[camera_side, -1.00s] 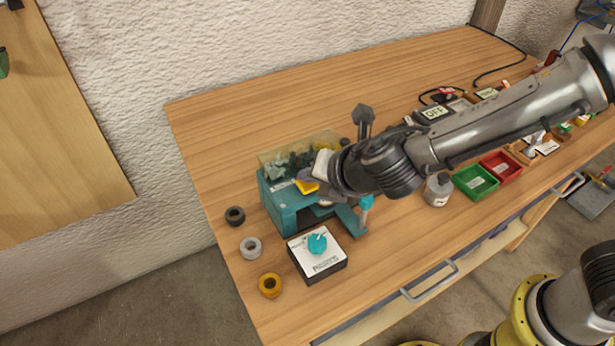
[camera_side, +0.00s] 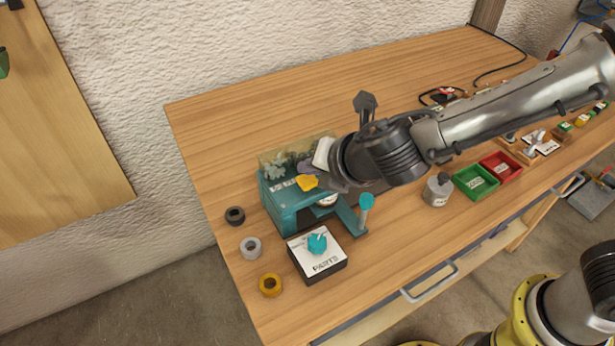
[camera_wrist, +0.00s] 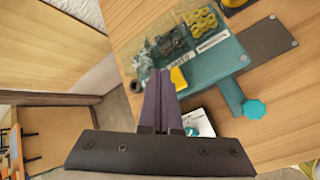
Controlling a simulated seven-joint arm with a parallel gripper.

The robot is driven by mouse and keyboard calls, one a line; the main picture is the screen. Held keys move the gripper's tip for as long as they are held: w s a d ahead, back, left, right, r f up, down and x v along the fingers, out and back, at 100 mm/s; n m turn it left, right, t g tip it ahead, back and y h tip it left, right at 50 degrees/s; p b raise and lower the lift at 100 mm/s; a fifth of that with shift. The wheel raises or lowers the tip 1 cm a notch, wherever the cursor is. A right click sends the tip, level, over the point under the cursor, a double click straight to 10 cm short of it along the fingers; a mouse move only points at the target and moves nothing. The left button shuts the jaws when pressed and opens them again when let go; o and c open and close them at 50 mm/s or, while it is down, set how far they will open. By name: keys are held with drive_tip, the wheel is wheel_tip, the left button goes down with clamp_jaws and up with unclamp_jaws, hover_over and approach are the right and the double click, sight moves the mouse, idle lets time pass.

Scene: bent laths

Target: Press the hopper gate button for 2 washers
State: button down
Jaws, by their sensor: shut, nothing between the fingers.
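The teal hopper (camera_side: 283,205) stands near the table's left end, with a clear bin (camera_side: 275,160) on top. In the wrist view the bin holds yellow parts (camera_wrist: 200,20), dark parts (camera_wrist: 172,40) and pale parts (camera_wrist: 142,62) in separate sections. A yellow piece (camera_side: 307,183), possibly a gate button, sits at the hopper front; it also shows in the wrist view (camera_wrist: 179,78). My gripper (camera_wrist: 160,73) is shut and empty, its fingertips just beside the yellow piece. I cannot tell whether they touch it. The arm hides part of the hopper's right side.
A black box with a white top (camera_side: 318,262) and teal knob stands in front of the hopper. Black (camera_side: 235,215), grey (camera_side: 251,248) and yellow (camera_side: 270,285) rings lie to its left.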

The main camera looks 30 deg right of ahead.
sight(310, 184)
idle(0.3)
drive_tip(key=shift+r, duration=2.55)
idle(0.7)
wheel_tip(310, 184, up, 4)
drive_tip(key=shift+f, duration=0.1)
drive_tip(key=shift+f, duration=0.1)
drive_tip(key=shift+f, duration=4.35)
drive_tip(key=shift+f, duration=0.4)
